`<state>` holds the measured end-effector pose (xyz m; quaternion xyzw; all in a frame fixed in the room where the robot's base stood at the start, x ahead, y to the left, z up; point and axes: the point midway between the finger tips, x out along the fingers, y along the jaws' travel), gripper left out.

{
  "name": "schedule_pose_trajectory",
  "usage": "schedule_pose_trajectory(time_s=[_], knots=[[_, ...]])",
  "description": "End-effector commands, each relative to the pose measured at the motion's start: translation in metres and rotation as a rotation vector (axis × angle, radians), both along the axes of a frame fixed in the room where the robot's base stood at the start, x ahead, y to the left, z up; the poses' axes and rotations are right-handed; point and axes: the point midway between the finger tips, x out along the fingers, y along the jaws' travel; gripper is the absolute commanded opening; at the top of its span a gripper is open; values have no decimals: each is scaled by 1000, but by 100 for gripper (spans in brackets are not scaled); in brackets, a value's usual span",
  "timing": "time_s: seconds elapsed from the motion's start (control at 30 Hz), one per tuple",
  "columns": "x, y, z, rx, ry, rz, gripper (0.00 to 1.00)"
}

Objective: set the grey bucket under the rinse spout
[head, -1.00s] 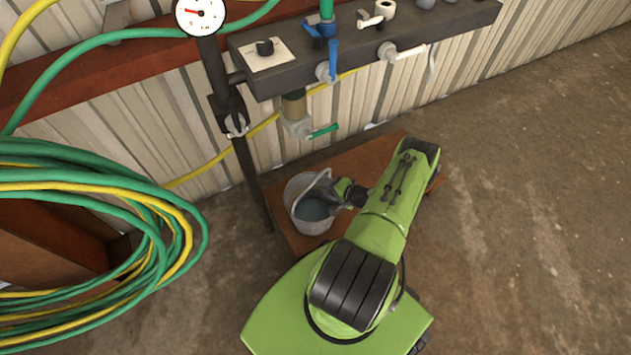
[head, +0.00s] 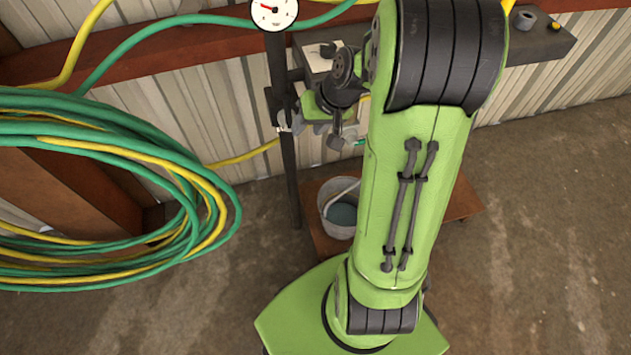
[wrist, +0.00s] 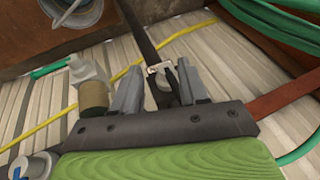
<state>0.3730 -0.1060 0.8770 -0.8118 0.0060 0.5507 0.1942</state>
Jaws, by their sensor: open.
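The grey bucket (head: 343,217) stands upright on a low brown platform (head: 312,232) in the head view, its right side hidden by my arm. It has a bail handle and blue-grey contents. It is cut by the top edge of the wrist view (wrist: 72,14). The rinse spout, a tan and pale valve body (wrist: 94,92), shows left of my fingers in the wrist view; in the head view my gripper mostly covers it. The bucket is below the spout area; exact alignment cannot be told. My gripper (head: 336,130) is open and empty, above and apart from the bucket.
A black post (head: 283,120) with a gauge (head: 273,12) stands just left of my gripper; its clamp shows beyond the open fingers (wrist: 158,70). Coiled green and yellow hoses (head: 110,190) fill the left. The concrete floor at right is clear.

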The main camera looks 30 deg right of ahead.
Motion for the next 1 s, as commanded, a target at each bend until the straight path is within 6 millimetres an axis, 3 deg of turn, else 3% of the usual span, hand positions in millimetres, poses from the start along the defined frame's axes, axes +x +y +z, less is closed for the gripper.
schedule_pose_trajectory(time_s=[0.03,0.2,0.3,0.43,0.57,0.83,0.93,1.0], knots=[[-13,24,27,-58,-11,53,43],[-86,83,88,-220,-36,162,43],[-134,100,106,-283,-66,196,43],[-176,107,112,-322,-98,212,43],[-191,107,112,-330,-108,213,43],[-190,107,115,-330,-107,211,43],[-190,107,131,-331,-108,212,43],[-190,107,152,-330,-109,212,43]])
